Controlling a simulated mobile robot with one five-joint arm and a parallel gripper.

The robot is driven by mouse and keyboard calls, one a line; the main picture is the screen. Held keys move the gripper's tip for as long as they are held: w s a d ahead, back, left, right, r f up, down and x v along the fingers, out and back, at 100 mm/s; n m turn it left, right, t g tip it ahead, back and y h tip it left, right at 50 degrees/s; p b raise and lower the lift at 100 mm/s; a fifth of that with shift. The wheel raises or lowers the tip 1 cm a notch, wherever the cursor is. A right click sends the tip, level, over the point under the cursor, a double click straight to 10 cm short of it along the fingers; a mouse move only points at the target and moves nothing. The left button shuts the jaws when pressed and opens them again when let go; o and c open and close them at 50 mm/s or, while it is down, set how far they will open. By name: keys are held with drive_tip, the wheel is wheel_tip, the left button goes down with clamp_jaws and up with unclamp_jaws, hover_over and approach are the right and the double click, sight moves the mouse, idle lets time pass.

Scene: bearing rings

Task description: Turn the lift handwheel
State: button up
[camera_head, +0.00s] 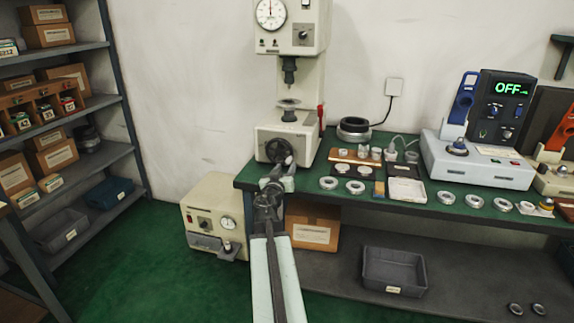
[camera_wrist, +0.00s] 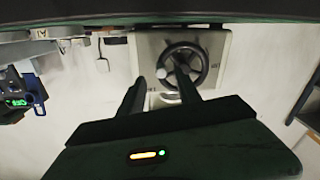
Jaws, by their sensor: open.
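The lift handwheel (camera_head: 279,151) is a dark spoked wheel on the front of the cream base of the bench tester (camera_head: 299,139). In the wrist view the handwheel (camera_wrist: 199,51) shows its round rim, with a pale knob (camera_wrist: 162,72) at its left side. My gripper (camera_head: 271,182) is in front of and just below the wheel in the head view. In the wrist view my gripper (camera_wrist: 161,80) is open, its two dark fingers pointing at the wheel, with the knob appearing between their tips. I cannot tell whether a finger touches the wheel.
The green bench (camera_head: 420,196) holds several metal rings (camera_head: 328,183), small trays and a device reading OFF (camera_head: 478,160) to the right. A cream box with a gauge (camera_head: 215,215) stands on the floor left of my arm. Shelves (camera_head: 70,110) stand at far left.

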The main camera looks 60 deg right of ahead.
sight(288, 162)
drive_tip(key=x, duration=0.5)
drive_tip(key=shift+w+d, duration=0.1)
clamp_jaws()
drive_tip(key=shift+r, duration=0.15)
drive_tip(key=r+n+p, duration=0.1)
drive_tip(key=n, duration=0.1)
drive_tip(key=n+p, duration=0.1)
drive_tip(key=shift+r+n, duration=0.4)
drive_tip(key=n+p, duration=0.1)
drive_tip(key=r+n, duration=0.1)
drive_tip(key=n, duration=0.1)
drive_tip(key=r+n+p, duration=0.1)
drive_tip(key=n, duration=0.1)
drive_tip(key=shift+w+p, duration=0.3)
drive_tip(key=shift+p, duration=0.05)
drive_tip(key=n, duration=0.1)
drive_tip(key=w+r+n+p, duration=0.1)
drive_tip(key=n, duration=0.2)
drive_tip(key=shift+w+a+r+n, duration=0.15)
drive_tip(key=shift+a+r+n, duration=0.05)
drive_tip(key=shift+a+n, duration=0.2)
drive_tip(key=shift+w+a+r+n+p, duration=0.25)
drive_tip(key=shift+w+n, duration=0.2)
drive_tip(key=shift+n, duration=0.75)
drive_tip(key=shift+w+a+r+n+p, duration=0.1)
drive_tip(key=shift+w+n+p, duration=0.35)
drive_tip(key=shift+n, duration=0.75)
drive_tip(key=shift+w, duration=0.1)
